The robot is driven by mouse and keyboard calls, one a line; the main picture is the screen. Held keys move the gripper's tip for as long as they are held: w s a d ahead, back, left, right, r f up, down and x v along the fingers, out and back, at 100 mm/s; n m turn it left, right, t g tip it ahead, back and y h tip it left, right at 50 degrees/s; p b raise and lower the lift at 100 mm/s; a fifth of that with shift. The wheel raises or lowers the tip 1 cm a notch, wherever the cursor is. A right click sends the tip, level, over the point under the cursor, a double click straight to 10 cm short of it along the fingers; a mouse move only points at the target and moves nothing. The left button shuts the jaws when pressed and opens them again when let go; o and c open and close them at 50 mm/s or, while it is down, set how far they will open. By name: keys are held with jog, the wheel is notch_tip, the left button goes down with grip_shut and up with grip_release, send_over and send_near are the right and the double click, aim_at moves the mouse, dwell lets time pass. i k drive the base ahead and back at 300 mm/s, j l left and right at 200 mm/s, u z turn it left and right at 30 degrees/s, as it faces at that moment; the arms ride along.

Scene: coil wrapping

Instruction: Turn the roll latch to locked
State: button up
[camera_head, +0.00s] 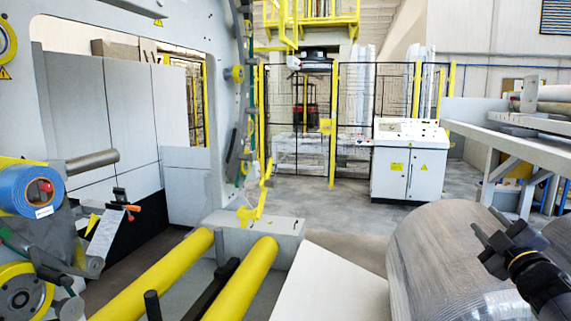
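A blue film roll (18,192) with a brown core and a white label sits on the wrapping machine at the left edge. Right of it is a small black fitting with an orange-tipped lever (132,208), lying roughly level; this may be the roll latch, but I cannot tell for sure or read its position. My gripper (485,219) is at the lower right, far from the roll, in front of a large wrapped coil. Its two black fingers stand apart with nothing between them.
Two yellow rollers (165,272) run across the lower middle. The large coil (425,250) lies right of a pale plate (335,285). A white control cabinet (409,165) and fencing stand behind. The machine's big grey ring frame rises at left. Floor in the middle is clear.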

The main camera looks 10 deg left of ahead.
aim_at(43, 188)
jog(key=i+u, duration=0.25)
jog(key=u, duration=0.15)
jog(key=i+u, duration=0.25)
jog(key=u, duration=0.15)
jog(key=i+l+u, duration=0.15)
jog(key=u, duration=0.25)
jog(key=i+l+u, duration=0.25)
jog(key=u, duration=0.15)
jog(key=i+l+u, duration=0.1)
jog(key=i+u, duration=0.15)
jog(key=u, duration=0.15)
jog(key=i+l+u, duration=0.15)
jog(key=u, duration=0.3)
jog(key=i+l+u, duration=0.25)
jog(key=u, duration=0.15)
jog(key=i+l+u, duration=0.15)
jog(key=l+u, duration=0.25)
jog(key=j, duration=0.15)
